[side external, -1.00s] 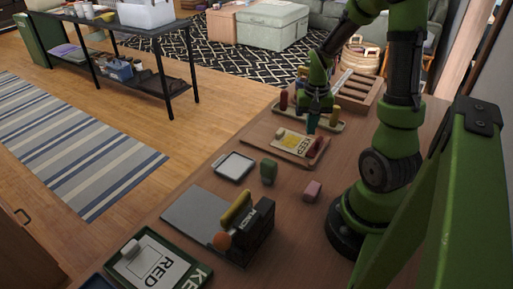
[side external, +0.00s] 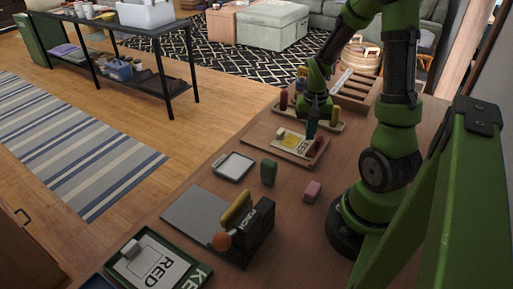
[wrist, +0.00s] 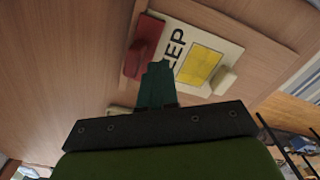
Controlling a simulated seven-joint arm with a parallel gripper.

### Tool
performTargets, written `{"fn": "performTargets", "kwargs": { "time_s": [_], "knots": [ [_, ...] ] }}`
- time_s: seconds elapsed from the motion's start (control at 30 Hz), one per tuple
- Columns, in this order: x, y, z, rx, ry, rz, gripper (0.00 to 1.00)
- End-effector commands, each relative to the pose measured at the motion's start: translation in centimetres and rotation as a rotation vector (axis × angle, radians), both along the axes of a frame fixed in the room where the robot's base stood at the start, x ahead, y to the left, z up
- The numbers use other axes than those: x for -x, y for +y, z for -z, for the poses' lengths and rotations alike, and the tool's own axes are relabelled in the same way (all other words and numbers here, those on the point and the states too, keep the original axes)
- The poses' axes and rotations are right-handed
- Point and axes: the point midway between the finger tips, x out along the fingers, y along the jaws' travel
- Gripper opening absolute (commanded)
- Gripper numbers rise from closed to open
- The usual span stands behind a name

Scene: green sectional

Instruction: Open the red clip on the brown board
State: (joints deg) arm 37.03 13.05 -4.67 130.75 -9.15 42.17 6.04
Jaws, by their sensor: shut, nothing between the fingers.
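The brown board (side external: 262,142) lies on the wooden table and carries a cream card with a yellow patch (side external: 292,142) and printed letters. The red clip (wrist: 150,34) sits at one end of the card in the wrist view, and only part of it shows beside the gripper in the side view. My gripper (wrist: 158,68) is shut and empty, with its teal fingers pointing at the board. Its tips appear beside the clip, over the lettered edge of the card. I cannot tell whether they touch. The fingers hide part of the lettering.
A pale block (wrist: 224,80) sits at the card's other end. Behind the board is a tray (side external: 338,127) with upright coloured pieces.

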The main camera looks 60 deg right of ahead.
Motion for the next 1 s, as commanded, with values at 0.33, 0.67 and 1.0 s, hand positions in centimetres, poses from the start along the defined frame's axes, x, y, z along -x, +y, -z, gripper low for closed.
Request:
{"fn": "performTargets", "kwargs": {
  "time_s": [0.33,0.67,1.0],
  "knots": [
    [0.0,0.0,0.2,0.000,0.000,0.000,0.00],
    [0.6,0.0,0.2,0.001,-0.001,0.001,0.00],
    [1.6,0.0,0.2,-0.001,0.002,0.003,0.00]
  ]
}}
